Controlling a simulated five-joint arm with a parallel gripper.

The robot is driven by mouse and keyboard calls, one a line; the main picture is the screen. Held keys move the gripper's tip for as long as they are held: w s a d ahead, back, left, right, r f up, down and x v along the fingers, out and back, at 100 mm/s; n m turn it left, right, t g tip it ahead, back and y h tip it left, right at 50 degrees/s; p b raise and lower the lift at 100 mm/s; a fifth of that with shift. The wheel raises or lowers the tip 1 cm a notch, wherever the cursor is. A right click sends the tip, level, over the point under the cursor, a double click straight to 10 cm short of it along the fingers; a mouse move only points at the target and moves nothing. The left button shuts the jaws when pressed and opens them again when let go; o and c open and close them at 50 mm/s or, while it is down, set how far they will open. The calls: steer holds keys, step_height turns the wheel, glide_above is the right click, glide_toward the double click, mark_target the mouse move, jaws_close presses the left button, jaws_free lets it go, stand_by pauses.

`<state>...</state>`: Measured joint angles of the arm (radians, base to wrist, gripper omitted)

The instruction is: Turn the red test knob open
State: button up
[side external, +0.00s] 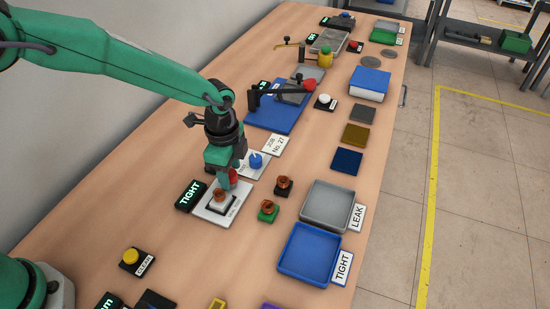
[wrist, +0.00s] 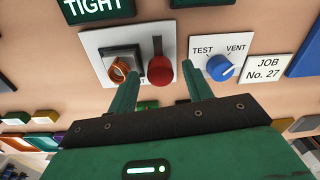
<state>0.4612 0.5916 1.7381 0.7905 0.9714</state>
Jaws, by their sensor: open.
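The red test knob (wrist: 160,72) stands on a white plate, to the right of a square seat that holds a copper-coloured part (wrist: 119,72) in the wrist view. In the side view the red knob (side external: 233,177) shows partly behind my gripper. My gripper (wrist: 159,76) is open, with one green finger on each side of the red knob. A gap shows beside each finger, and I see no contact. Finger depth relative to the knob is hard to tell. The copper part also shows on the white plate (side external: 208,214) in the side view.
A blue TEST/VENT knob (wrist: 220,68) sits close to my right finger. A TIGHT display (side external: 190,195) lies left of the plate. Two small copper-topped parts (side external: 268,211) (side external: 284,185), a grey LEAK tray (side external: 327,206) and a blue TIGHT tray (side external: 309,254) stand to the right.

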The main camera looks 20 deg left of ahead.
mark_target(230, 174)
steer(key=shift+r, duration=0.15)
step_height(230, 174, up, 7)
steer(key=shift+r, duration=0.3)
stand_by(0.3)
steer(key=shift+s+a, duration=0.1)
steer(key=shift+a+r, duration=0.1)
steer(key=shift+r, duration=0.05)
steer(key=s+a+r+n+t, duration=0.3)
steer(key=s+a+r+n, duration=0.4)
steer(key=a+r, duration=0.45)
steer(key=s+a+r+n+t, duration=0.1)
steer(key=s+a+n+t, duration=0.1)
steer(key=s+a+n, duration=0.7)
steer(key=s, duration=0.4)
steer(key=shift+s+a, duration=0.35)
steer(key=shift+s, duration=0.05)
